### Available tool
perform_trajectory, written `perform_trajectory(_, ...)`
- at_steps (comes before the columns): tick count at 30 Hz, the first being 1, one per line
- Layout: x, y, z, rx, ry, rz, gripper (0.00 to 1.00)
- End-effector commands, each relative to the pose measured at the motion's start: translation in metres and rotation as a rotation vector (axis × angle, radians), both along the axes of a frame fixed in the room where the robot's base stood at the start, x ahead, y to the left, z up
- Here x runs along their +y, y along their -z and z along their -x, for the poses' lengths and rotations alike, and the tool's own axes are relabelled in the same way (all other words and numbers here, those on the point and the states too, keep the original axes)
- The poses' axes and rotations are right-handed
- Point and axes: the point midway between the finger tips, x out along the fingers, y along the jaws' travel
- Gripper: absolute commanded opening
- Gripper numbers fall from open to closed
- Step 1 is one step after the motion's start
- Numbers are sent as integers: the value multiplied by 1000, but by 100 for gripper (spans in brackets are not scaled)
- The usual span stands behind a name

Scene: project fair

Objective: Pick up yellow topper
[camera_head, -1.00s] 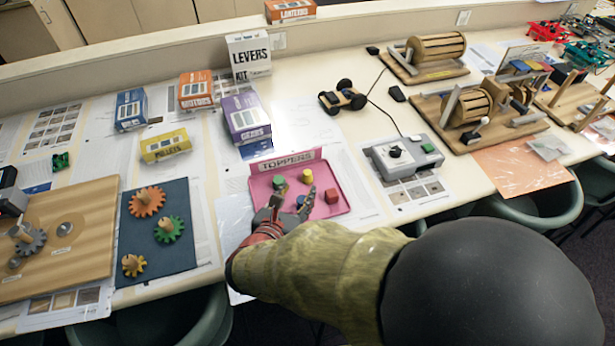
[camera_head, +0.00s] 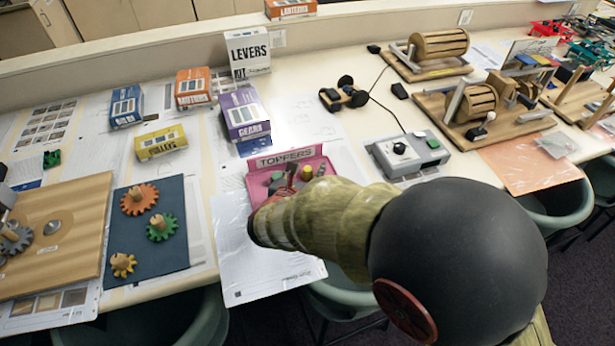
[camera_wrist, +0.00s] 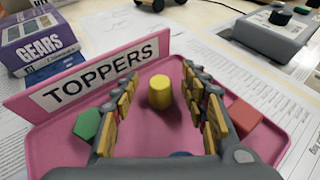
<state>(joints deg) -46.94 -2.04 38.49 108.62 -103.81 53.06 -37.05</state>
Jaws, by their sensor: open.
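The yellow topper (camera_wrist: 160,92) is a small upright cylinder standing on the pink tray (camera_wrist: 60,155). In the wrist view it sits between my two open fingers and a little beyond their tips, with nothing touching it that I can see. My gripper (camera_wrist: 165,90) is open and empty, low over the tray. In the head view my gripper (camera_head: 298,175) covers much of the tray, and the yellow topper (camera_head: 306,173) shows only in part beside it.
A green topper (camera_wrist: 88,124) lies left of my fingers and a red block (camera_wrist: 244,117) right of them. A bit of blue topper (camera_wrist: 181,154) shows below. The upright TOPPERS sign (camera_wrist: 95,82) stands along the tray's back left. A purple GEARS box (camera_wrist: 40,40) is behind it.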

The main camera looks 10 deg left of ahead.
Motion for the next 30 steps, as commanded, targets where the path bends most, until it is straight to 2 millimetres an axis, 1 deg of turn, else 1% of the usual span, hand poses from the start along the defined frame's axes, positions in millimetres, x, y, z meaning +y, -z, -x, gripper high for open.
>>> perform_trajectory(2,0,1,-3,-1,0,-1,44)
perform_trajectory(7,0,-1,-3,-1,-1,-1,44)
perform_trajectory(27,0,0,-2,0,-1,0,6)
perform_trajectory(30,0,0,-2,0,-1,0,5)
